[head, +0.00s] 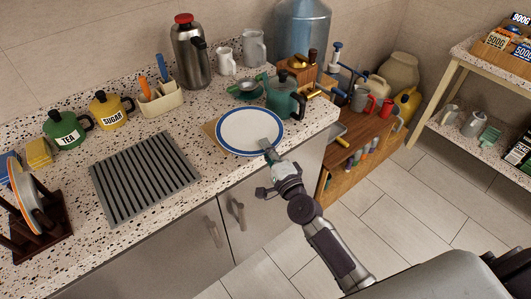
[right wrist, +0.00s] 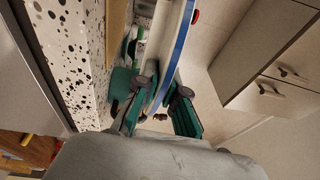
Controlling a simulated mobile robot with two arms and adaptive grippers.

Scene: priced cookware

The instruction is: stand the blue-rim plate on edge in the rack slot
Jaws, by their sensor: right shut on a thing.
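The blue-rim plate (head: 240,128) is white and lies about flat at the counter's front edge, over a tan board. My right gripper (head: 267,147) is shut on its near edge. In the right wrist view the plate (right wrist: 181,38) runs edge-on between the fingers of the right gripper (right wrist: 163,88). Whether the plate touches the board cannot be told. The dark wooden rack (head: 55,240) stands at the far left of the counter. An orange-rim plate (head: 24,200) stands on edge in it. The rack's left part is cut off by the picture edge. My left gripper is not in view.
A ribbed drain mat (head: 145,178) lies between rack and plate. A green teapot (head: 284,98) stands close behind the plate. Tea (head: 63,132) and sugar (head: 108,110) pots, a utensil holder (head: 160,100) and a flask (head: 190,52) line the back.

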